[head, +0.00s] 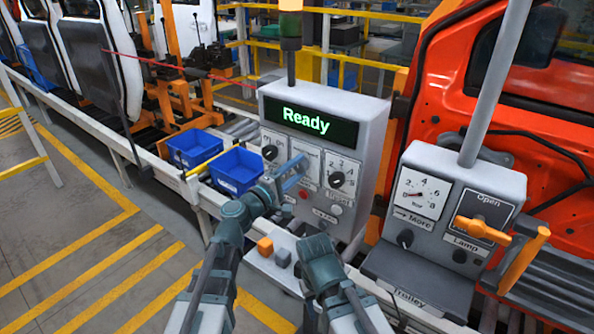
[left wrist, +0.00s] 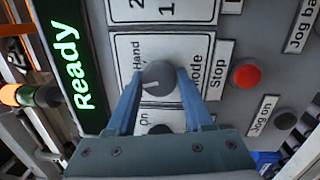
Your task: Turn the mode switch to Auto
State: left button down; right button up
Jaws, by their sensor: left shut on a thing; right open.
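The mode switch (left wrist: 158,78) is a dark round knob on a white plate, with "Hand" lettered beside it and the "Mode" label partly hidden. A white line on the knob points toward the "Ready" display side. My left gripper (left wrist: 157,88) is shut on the knob, one blue finger on each side. No "Auto" lettering is readable; the fingers hide part of the plate. In the head view my left gripper (head: 293,172) is at the middle of the grey control box (head: 372,150) and hides the switch. My right gripper (head: 318,247) is open and lower, apart from the box.
A red Stop button (left wrist: 246,75) and a Jog on button (left wrist: 285,121) are beside the plate. Another knob (head: 337,180) is to the right. Blue bins (head: 237,170) stand left of the box. A second panel (head: 455,205) with a gauge and orange handle is at right.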

pick_arm(q)
jog(key=n, duration=0.5)
jog(key=shift+t+y, duration=0.3)
jog(key=shift+t, duration=0.1)
jog(key=shift+n, duration=0.5)
jog(key=shift+c, duration=1.6)
grip_release()
jog(key=shift+s, duration=0.1)
